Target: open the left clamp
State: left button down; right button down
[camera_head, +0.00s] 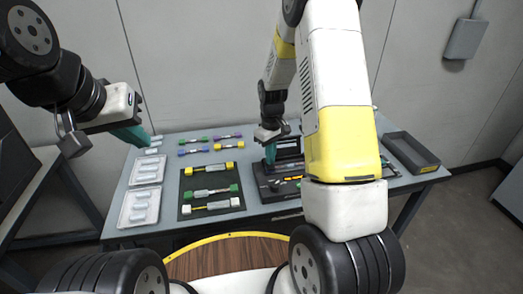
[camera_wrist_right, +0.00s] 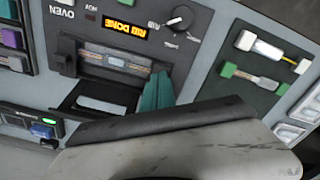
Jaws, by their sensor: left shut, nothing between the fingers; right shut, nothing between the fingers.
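A dark splicing station (camera_head: 264,188) stands on the table in the head view, partly hidden by my right arm. In the right wrist view its panel (camera_wrist_right: 205,50) shows upside down, with a lit display, a knob and the word OVEN. A recess with a pale strip (camera_wrist_right: 115,62) lies beside an open-looking dark frame (camera_wrist_right: 75,101). I cannot tell which part is the left clamp. My right gripper (camera_head: 270,153), teal-tipped, is shut and empty over the station; its fingers (camera_wrist_right: 157,92) also show beside the recess. My left gripper (camera_head: 143,137) is shut and empty above the table's left end.
A dark mat (camera_head: 210,179) holds several connector pieces, with more coloured ones behind it. White trays (camera_head: 126,217) with pale cylinders lie at left. An empty-looking dark bin (camera_head: 411,152) stands at right. In the wrist view, a small unit with a green light (camera_wrist_right: 60,120) sits at lower left.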

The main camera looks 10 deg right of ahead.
jog(key=shift+f, duration=0.3)
jog(key=shift+s+f, duration=0.3)
jog(key=shift+f, duration=0.25)
jog(key=shift+w, duration=0.25)
jog(key=shift+w+r, duration=0.1)
jog(key=shift+r, duration=0.05)
jog(key=shift+w+r, duration=0.3)
jog(key=shift+r, duration=0.05)
jog(key=shift+w+r, duration=0.2)
jog(key=shift+w, duration=0.15)
jog(key=shift+s, duration=0.1)
jog(key=shift+r, duration=0.25)
